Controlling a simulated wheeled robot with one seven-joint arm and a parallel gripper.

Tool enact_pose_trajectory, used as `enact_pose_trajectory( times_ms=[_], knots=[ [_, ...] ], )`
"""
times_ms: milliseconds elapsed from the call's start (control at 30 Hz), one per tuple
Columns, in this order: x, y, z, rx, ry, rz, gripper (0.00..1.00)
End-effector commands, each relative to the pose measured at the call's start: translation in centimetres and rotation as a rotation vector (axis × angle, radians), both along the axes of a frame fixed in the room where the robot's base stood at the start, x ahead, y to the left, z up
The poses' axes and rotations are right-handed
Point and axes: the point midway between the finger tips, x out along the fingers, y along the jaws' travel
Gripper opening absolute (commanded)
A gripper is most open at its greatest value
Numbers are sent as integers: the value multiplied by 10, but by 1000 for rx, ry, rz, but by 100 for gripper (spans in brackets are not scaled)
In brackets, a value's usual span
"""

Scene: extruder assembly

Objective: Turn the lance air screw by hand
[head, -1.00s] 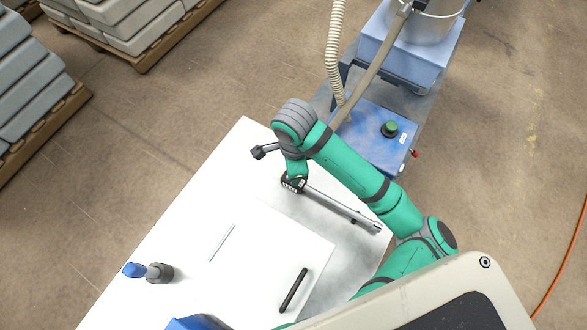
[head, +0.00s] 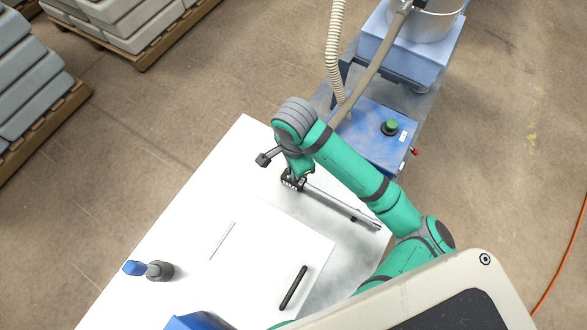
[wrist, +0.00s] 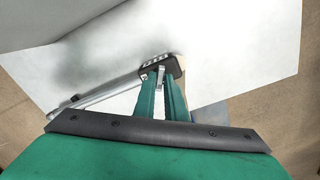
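The lance (head: 340,207), a long thin metal tube, lies on the white table. A dark block with white marks (head: 292,181) sits at its upper-left end. My gripper (head: 297,175) is at this block, pointing down. In the wrist view the lance (wrist: 100,93) runs in from the left to the dark block (wrist: 174,65). My two green fingers (wrist: 161,84) reach the block's near side with a narrow gap between them. A small pale metal piece shows between the fingertips, perhaps the air screw. I cannot tell whether the fingers press on it.
A black rod (head: 293,288) and a thin pale rod (head: 222,241) lie on the table (head: 190,210). A grey cylinder with a blue end (head: 158,271) lies at the left. A blue machine box with a green knob (head: 390,128) stands beyond the table's right edge.

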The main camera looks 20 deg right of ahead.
Motion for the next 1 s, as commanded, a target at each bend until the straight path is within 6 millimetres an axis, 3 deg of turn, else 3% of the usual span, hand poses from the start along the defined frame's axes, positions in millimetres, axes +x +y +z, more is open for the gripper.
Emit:
enact_pose_trajectory(
  times_ms=[367,1000],
  knots=[
    [0,0,1,0,0,-6,27],
    [0,0,53,-1,-1,-7,27]
  ],
)
